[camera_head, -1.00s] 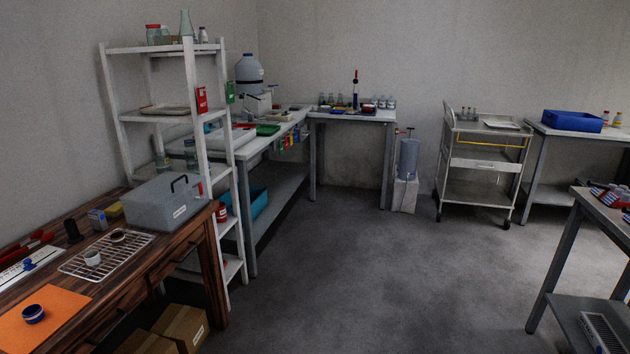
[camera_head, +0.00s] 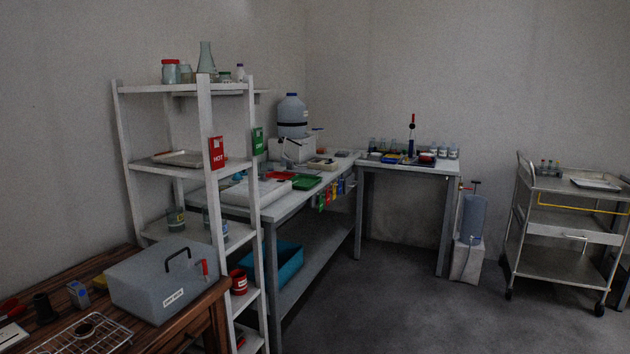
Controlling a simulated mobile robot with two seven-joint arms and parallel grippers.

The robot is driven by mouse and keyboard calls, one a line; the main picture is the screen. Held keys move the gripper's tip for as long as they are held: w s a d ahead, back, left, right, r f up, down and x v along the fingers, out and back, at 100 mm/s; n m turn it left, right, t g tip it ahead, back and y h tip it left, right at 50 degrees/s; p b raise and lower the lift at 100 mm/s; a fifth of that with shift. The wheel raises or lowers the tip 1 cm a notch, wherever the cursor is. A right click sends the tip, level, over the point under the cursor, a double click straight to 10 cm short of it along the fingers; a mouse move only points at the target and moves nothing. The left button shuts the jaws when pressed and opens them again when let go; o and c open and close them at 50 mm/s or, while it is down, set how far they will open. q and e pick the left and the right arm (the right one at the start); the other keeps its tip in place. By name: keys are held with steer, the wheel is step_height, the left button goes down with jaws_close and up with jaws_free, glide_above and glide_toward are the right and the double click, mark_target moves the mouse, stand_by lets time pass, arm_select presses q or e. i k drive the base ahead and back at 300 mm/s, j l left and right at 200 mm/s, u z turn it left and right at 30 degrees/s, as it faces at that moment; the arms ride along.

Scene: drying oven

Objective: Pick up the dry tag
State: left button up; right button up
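A red tag (camera_head: 217,153) lettered HOT hangs on the front post of the white shelf rack. A green tag (camera_head: 258,141) hangs on the rack's other near post, to its right; its small lettering is not clear enough to read. Several small coloured tags (camera_head: 335,193) hang along the edge of the bench behind. I cannot tell for certain which tag is the dry tag. Neither of my grippers is in view.
The white rack (camera_head: 205,140) stands beside the wooden table, which carries a grey box (camera_head: 165,280) and a wire rack (camera_head: 90,335). A blue bin (camera_head: 285,268) sits under the bench. A trolley (camera_head: 570,230) stands at right. The floor (camera_head: 420,310) between is clear.

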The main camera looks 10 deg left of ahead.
mark_target(259, 148)
steer(key=i+l+u, duration=0.1)
steer(key=i, duration=1.1)
steer(key=i+l+u, duration=0.1)
steer(key=i+u, duration=0.25)
steer(key=i+l+u, duration=0.35)
steer(key=i, duration=0.15)
steer(key=i+l+u, duration=0.2)
steer(key=u, duration=0.15)
steer(key=i+l+u, duration=0.35)
steer(key=i+j, duration=0.05)
steer(key=j, duration=0.05)
